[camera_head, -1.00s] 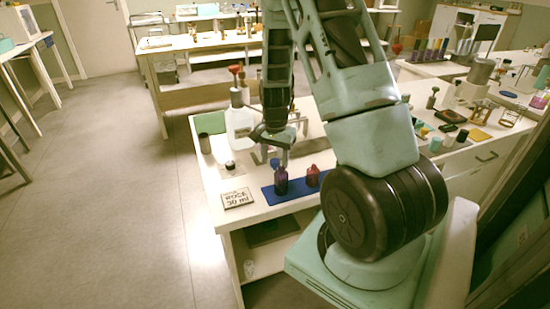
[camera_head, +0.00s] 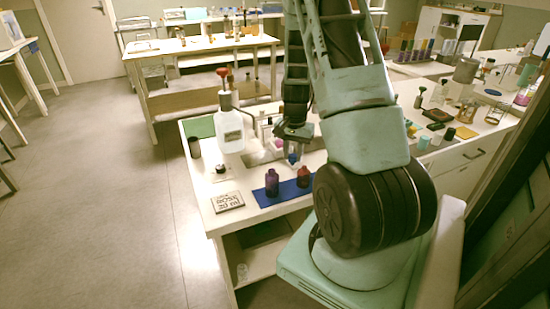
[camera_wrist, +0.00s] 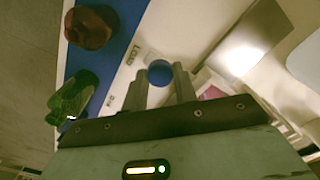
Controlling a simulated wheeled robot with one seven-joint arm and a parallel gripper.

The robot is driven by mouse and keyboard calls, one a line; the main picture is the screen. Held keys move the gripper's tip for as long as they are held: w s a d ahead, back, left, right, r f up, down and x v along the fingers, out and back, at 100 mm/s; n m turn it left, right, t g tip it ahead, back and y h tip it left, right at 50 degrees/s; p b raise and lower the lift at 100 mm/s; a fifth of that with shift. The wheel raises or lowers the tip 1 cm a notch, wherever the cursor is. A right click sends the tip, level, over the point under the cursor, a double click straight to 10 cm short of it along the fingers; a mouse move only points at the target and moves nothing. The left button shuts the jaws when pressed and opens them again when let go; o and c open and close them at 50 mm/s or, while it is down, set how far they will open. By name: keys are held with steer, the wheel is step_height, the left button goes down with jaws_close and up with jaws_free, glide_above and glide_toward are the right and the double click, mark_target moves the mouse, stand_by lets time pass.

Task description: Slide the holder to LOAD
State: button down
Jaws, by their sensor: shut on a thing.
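My gripper (camera_head: 292,150) is low over the bench, behind the bottles on the blue mat. In the wrist view its two grey fingers (camera_wrist: 165,82) are shut on a round blue knob (camera_wrist: 159,70). The knob also shows under the gripper in the head view (camera_head: 293,158). I take it as part of the holder; the rest of the holder is mostly hidden by the fingers. A LOAD label (camera_wrist: 130,54) is on the white surface, up and left of the knob in the wrist view. A second small label (camera_wrist: 112,101) beside the left finger is unreadable.
A purple bottle (camera_head: 272,182) and a red bottle (camera_head: 303,176) stand on the blue mat (camera_head: 285,194). A lettered sign (camera_head: 227,201) lies to the left. A large white bottle (camera_head: 229,125) and a dark cylinder (camera_head: 195,147) stand farther back.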

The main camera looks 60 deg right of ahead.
steer(key=shift+s+d, duration=0.45)
steer(key=shift+d, duration=0.3)
steer(key=c, duration=1.1)
jaws_free()
step_height(320, 180, up, 18)
steer(key=shift+f+p, duration=0.25)
steer(key=shift+p, duration=0.25)
